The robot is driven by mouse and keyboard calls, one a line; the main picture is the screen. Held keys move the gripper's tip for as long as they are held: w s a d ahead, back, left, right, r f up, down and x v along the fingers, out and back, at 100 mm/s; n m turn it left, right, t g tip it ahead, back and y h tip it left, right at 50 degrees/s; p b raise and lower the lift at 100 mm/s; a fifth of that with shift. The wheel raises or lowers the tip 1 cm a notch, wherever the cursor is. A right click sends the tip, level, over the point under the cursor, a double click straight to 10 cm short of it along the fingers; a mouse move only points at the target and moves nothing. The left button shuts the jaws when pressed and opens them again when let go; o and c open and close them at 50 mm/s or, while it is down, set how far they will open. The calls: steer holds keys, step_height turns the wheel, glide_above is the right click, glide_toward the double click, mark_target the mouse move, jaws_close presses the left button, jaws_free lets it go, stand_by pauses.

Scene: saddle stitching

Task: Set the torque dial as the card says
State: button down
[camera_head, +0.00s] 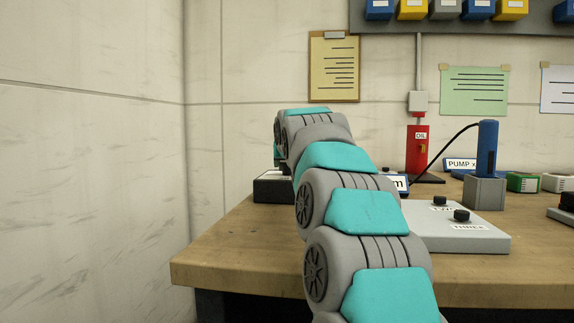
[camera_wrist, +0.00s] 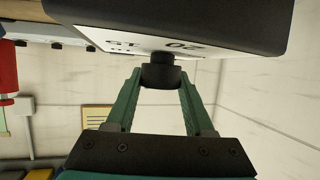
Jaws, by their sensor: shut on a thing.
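My gripper (camera_wrist: 160,82) is shut on the black dial knob (camera_wrist: 160,72) on the face of the torque dial box (camera_wrist: 185,18), in the wrist view, which is upside down. Numbers are printed on the white face; "20" is legible and another is partly hidden. The knob's pointer cannot be made out. In the head view the dial box (camera_head: 268,190) stands at the table's far left, and my arm hides my gripper and most of the dial. A white sign ending in "m" (camera_head: 399,183) shows behind my arm. Which sheet is the card cannot be told.
On the wall hang a yellow clipboard sheet (camera_head: 334,68), a green sheet (camera_head: 473,90) and a white sheet (camera_head: 558,88), all unreadable. A grey button box (camera_head: 460,238), a red oil dispenser (camera_head: 417,150) and a blue tool (camera_head: 487,148) in a grey holder stand right of my arm.

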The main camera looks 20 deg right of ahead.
steer(key=shift+c, duration=1.4)
jaws_free()
steer(key=shift+v, duration=3.85)
